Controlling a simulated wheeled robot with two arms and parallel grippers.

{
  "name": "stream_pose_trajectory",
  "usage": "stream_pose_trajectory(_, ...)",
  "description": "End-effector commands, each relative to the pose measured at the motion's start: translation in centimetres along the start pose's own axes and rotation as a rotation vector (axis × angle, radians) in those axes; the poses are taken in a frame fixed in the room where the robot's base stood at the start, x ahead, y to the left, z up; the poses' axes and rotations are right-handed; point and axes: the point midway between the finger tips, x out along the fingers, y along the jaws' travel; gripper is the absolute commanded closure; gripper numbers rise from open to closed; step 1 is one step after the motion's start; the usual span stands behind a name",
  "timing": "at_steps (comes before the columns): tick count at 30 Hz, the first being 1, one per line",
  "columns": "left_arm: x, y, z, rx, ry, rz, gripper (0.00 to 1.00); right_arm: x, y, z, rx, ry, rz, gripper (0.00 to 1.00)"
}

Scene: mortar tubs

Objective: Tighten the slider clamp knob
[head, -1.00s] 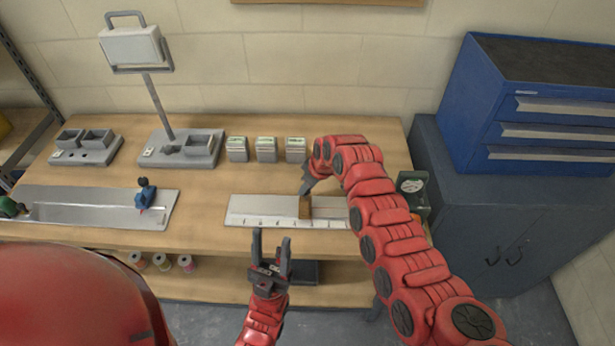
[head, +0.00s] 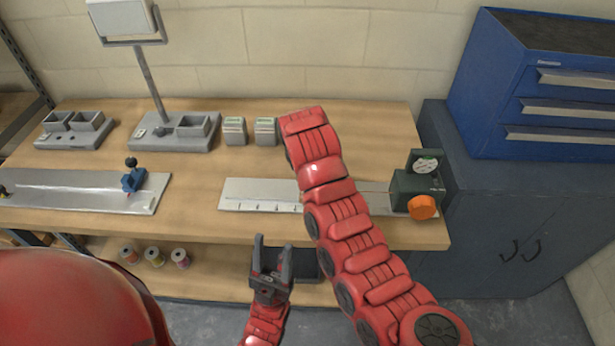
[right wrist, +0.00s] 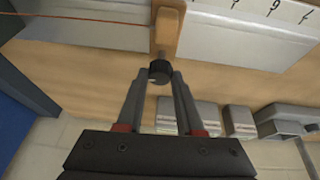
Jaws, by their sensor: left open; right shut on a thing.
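The slider clamp knob (right wrist: 160,72) is small and black, on a short stem at the end of a wooden slider (right wrist: 167,28). The slider sits on a silver scale rail (right wrist: 225,42), which also shows in the head view (head: 250,192). My right gripper (right wrist: 159,77) is shut on the knob, one finger on each side of it. In the head view my right arm hides the slider, the knob and the gripper. My left gripper (head: 273,247) is open and empty, in front of the bench's front edge.
A dark green gauge box (head: 418,188) with an orange knob (head: 422,207) stands at the rail's right end. Another rail (head: 80,190) with a blue clamp (head: 134,179) lies left. Grey boxes (head: 265,131) and a lamp stand (head: 172,132) are behind. Bare bench lies between the rails.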

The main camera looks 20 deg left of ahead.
Motion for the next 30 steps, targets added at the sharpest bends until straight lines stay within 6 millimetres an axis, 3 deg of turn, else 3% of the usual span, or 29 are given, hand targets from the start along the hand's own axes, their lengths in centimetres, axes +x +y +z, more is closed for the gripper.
stream_pose_trajectory(1, -1.3, 0.1, 0.2, 0.0, 0.0, 0.0, 0.5, 0.6, -0.1, 0.2, 0.027, -0.001, 0.013, 1.0)
stream_pose_trajectory(9, -3.2, 0.2, 0.5, 0.0, 0.0, 0.0, 0.5, 0.3, -0.1, 0.1, 0.146, -0.01, 0.063, 1.0)
stream_pose_trajectory(29, -3.7, 0.2, 0.6, 0.0, 0.0, 0.0, 0.5, 0.1, -0.1, 0.1, 0.193, -0.015, 0.082, 1.0)
stream_pose_trajectory(30, -3.7, 0.2, 0.6, 0.0, 0.0, 0.0, 0.5, 0.1, -0.1, 0.1, 0.193, -0.015, 0.082, 0.57)
